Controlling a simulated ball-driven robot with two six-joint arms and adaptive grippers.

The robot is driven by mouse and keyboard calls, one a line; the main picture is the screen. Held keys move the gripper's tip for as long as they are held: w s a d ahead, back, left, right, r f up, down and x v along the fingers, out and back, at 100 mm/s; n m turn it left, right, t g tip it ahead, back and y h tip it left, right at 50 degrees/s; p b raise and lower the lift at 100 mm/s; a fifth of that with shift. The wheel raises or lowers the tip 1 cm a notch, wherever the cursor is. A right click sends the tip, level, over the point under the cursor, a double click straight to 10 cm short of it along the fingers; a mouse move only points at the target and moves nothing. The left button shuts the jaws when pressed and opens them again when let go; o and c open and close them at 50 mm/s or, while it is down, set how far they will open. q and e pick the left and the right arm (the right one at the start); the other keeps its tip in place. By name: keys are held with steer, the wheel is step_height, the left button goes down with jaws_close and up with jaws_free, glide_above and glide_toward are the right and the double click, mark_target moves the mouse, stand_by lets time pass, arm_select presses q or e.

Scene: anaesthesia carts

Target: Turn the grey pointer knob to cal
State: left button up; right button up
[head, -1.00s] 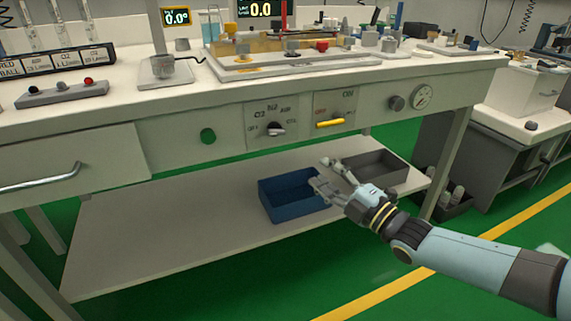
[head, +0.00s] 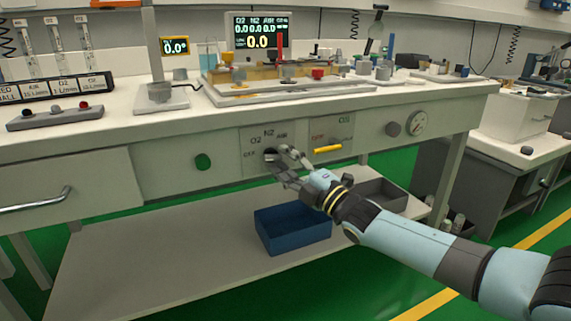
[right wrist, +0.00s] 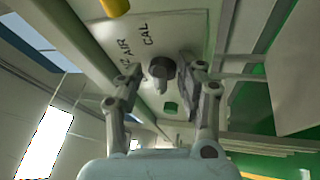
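The grey pointer knob (head: 270,154) sits on a pale panel under the bench top, with labels including O2, N2 and AIR around it. In the right wrist view the knob (right wrist: 161,69) shows between my fingers, with the AIR and CAL labels beside it; I cannot tell which mark its pointer faces. My right gripper (head: 283,164) is at the panel, just in front of the knob and partly covering it. In the right wrist view the fingers of my right gripper (right wrist: 168,88) are apart on either side of the knob, with gaps visible. My left gripper is not in view.
A yellow handle (head: 328,149) is right of the knob, and a green button (head: 203,162) is left of it. A grey knob (head: 393,129) and a round gauge (head: 417,123) are farther right. A blue bin (head: 292,232) stands on the lower shelf (head: 150,265).

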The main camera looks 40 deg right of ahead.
jaws_close()
